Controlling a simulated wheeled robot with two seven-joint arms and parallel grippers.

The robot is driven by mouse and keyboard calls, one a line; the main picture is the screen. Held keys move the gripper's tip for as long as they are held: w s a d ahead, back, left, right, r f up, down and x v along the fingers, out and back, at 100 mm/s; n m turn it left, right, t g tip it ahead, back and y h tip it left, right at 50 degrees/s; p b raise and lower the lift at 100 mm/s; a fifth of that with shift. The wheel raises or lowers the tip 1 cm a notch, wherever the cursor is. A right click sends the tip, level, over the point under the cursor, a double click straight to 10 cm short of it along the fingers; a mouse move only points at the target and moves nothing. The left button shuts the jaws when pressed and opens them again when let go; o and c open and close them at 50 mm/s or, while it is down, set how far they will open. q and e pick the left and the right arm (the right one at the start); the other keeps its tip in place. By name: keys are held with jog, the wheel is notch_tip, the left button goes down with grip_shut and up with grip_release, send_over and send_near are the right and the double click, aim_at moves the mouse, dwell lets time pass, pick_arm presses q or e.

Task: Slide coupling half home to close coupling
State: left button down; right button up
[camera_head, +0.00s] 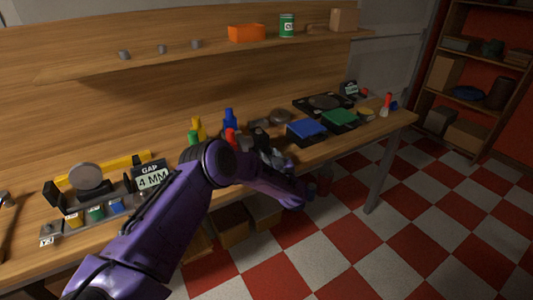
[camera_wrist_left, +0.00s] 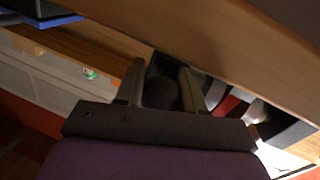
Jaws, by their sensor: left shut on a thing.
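My left gripper (camera_head: 272,158) is at the front edge of the bench, with its fingers partly hidden by my arm in the head view. In the left wrist view the two fingers (camera_wrist_left: 160,84) stand on either side of a dark rounded part (camera_wrist_left: 161,94), which looks like the coupling half, and the gripper is shut on it. A dark assembly (camera_head: 259,136) stands just behind the gripper on the bench. I cannot tell how wide any gap in the coupling is. My right gripper is not in view.
A sign reading "GAP 4 MM" (camera_head: 151,177) stands left of my arm, near a grey disc (camera_head: 86,177) on a stand. Coloured bottles (camera_head: 230,120) stand behind the gripper. A shelf (camera_head: 150,66) runs above.

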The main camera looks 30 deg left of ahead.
pick_arm(q)
jog(key=shift+s+a+f, duration=0.1)
jog(key=shift+s+a, duration=0.1)
jog(key=c, duration=1)
grip_release()
jog(key=shift+s, duration=0.1)
jog(key=shift+d, duration=0.2)
jog(key=b+v, duration=0.1)
jog(key=v, duration=0.9)
jog(key=shift+b, duration=0.35)
jog(key=shift+s+d, duration=0.1)
jog(key=shift+s, duration=0.05)
